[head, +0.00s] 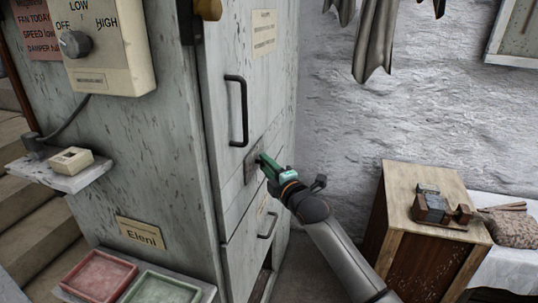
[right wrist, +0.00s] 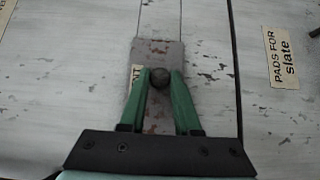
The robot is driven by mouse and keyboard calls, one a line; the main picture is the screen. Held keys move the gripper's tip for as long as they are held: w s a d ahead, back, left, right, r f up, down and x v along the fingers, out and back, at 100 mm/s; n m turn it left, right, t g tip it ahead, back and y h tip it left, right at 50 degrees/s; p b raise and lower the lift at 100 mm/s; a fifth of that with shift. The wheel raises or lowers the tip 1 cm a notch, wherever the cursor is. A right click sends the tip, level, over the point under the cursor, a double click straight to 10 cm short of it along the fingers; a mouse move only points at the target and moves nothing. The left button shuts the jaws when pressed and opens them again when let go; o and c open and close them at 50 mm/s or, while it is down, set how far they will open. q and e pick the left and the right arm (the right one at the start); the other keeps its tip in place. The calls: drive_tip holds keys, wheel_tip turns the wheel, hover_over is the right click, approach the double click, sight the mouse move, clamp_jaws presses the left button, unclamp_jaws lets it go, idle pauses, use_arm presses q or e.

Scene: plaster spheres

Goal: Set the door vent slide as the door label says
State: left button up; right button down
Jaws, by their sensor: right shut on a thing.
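The vent slide is a worn grey-brown plate (head: 251,168) on the pale cabinet door (head: 224,150), below the black bar handle. In the right wrist view the plate (right wrist: 158,52) has a round dark knob (right wrist: 159,78). My right gripper (head: 264,160), with green fingers, is shut on the knob; its fingertips (right wrist: 159,84) touch it from both sides. A small label beside the plate is mostly hidden by a finger. A paper door label (head: 264,33) is high on the door, its text too small to read. My left gripper is out of view.
A control box (head: 105,45) with a knob and a small shelf (head: 62,178) project at left. Red (head: 98,275) and green (head: 162,289) trays sit low. A wooden cabinet (head: 400,215) stands right of my arm. Grey cloths (head: 375,40) hang above.

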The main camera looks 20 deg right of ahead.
drive_tip(key=shift+s+a, duration=0.3)
drive_tip(key=shift+a+f, duration=0.1)
drive_tip(key=shift+f, duration=0.05)
drive_tip(key=c, duration=0.6)
unclamp_jaws()
drive_tip(key=shift+s, duration=0.1)
drive_tip(key=s, duration=0.4)
drive_tip(key=s+d, duration=0.1)
drive_tip(key=s, duration=0.3)
drive_tip(key=s+d, duration=0.1)
drive_tip(key=s, duration=0.3)
drive_tip(key=shift+s+d, duration=0.15)
drive_tip(key=shift+d, duration=0.1)
